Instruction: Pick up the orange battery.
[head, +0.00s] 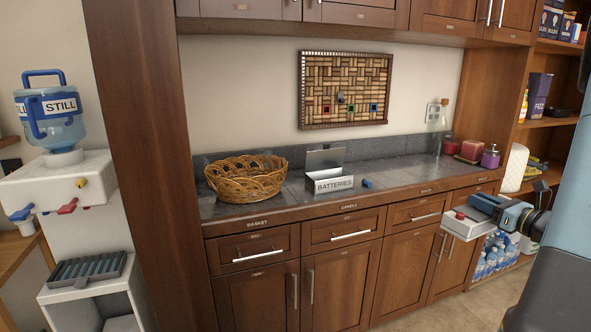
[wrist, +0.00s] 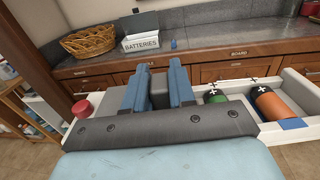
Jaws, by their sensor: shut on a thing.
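The orange battery (wrist: 272,104) lies in a white tray (wrist: 298,88) at the right of the wrist view, with its dark plus-marked end turned away. A green battery (wrist: 216,97) lies to its left, partly hidden by my gripper. My gripper (wrist: 158,82) has its two blue fingers to the left of both batteries, apart from the orange one. It is shut on a dark grey thing (wrist: 159,95) that I cannot identify. In the head view my gripper (head: 485,204) is at the right, over the white tray (head: 462,229); the batteries cannot be made out there.
A grey counter (head: 225,210) carries a wicker basket (head: 246,180), an open box labelled BATTERIES (head: 333,185) and a small blue object (head: 367,183). Closed wooden drawers run below. A red knob (head: 460,215) sits on the white tray. Floor before the cabinets is clear.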

